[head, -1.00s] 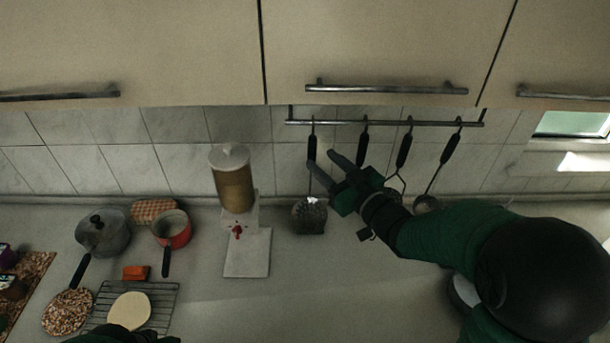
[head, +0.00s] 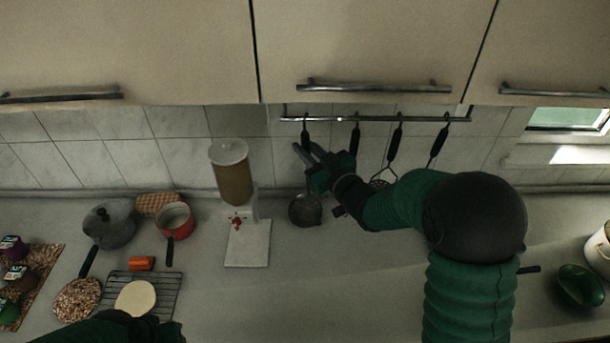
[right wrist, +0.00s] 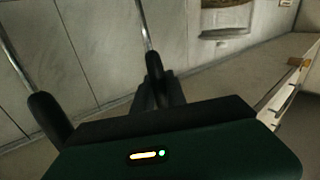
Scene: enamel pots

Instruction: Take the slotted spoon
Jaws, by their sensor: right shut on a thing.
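The slotted spoon (head: 306,211) hangs at the left end of the wall rail, with its round dark head low near the counter. My right gripper (head: 303,152) is at its black handle, below the rail, and is shut on it. In the right wrist view the fingers (right wrist: 163,92) close around the black handle (right wrist: 153,64), with the thin metal shaft running up from it. The fingers hide part of the handle.
More black-handled utensils (head: 395,142) hang to the right on the rail (head: 380,119). A dispenser (head: 232,172) stands left of the spoon. Pots (head: 108,226), a wire rack (head: 165,292) and a green bowl (head: 581,286) are on the counter. Cabinets overhang above.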

